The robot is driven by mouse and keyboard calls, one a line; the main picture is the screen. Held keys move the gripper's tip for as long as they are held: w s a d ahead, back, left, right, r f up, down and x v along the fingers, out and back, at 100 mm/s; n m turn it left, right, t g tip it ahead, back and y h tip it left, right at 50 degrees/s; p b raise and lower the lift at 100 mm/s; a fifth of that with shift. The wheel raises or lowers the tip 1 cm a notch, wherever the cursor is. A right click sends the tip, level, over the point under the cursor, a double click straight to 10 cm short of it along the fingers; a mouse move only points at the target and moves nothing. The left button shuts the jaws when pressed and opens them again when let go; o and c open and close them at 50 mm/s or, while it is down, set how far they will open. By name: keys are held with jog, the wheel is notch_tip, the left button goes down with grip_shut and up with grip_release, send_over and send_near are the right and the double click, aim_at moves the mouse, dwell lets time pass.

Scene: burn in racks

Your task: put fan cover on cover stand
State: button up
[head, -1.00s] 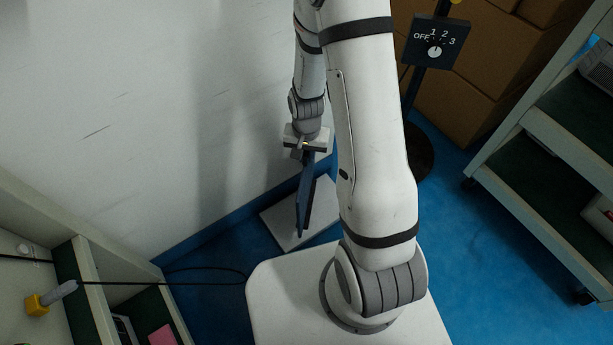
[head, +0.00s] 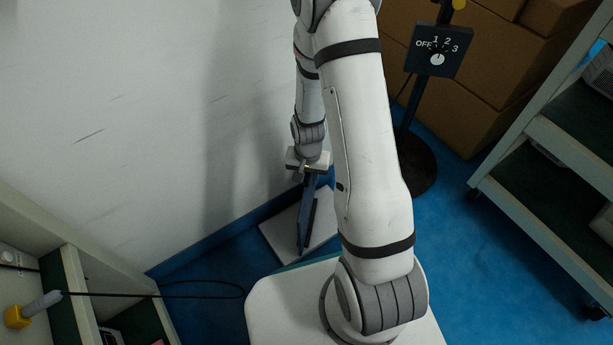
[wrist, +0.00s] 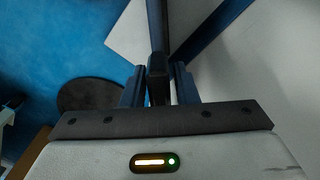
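My gripper (head: 308,165) is low beside the white wall, pointing down. It is shut on a thin dark panel, which I take to be the fan cover (head: 306,218); it hangs below the fingers, nearly edge-on. In the wrist view the cover's dark edge (wrist: 157,25) runs up from between the two blue-grey fingers (wrist: 158,88). A pale flat plate on the floor, apparently the base of the cover stand (head: 277,238), lies behind and under the cover. It also shows in the wrist view (wrist: 125,40). Whether the cover touches it I cannot tell.
A blue skirting (head: 215,237) runs along the wall close by. A post with a dial box (head: 437,50) stands right on a round black base (head: 418,170). A shelf rack (head: 560,150) is far right; another (head: 60,255) with a cable (head: 150,294) is lower left.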

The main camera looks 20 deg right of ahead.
jog(key=shift+o, duration=1.1)
notch_tip(320, 180, up, 12)
jog(key=p, duration=0.6)
jog(key=shift+r, duration=0.2)
jog(key=s+r+n, duration=0.1)
jog(key=s+r, duration=0.3)
jog(key=r, duration=0.3)
jog(key=s+r+n, duration=0.2)
jog(key=s+r, duration=0.3)
jog(key=r, duration=0.2)
jog(key=s+r+n+t, duration=0.1)
jog(key=s+r, duration=0.3)
jog(key=r, duration=0.4)
jog(key=shift+s+a+n, duration=0.25)
jog(key=shift+a+n, duration=0.05)
jog(key=shift+n, duration=0.4)
jog(key=shift+r, duration=0.1)
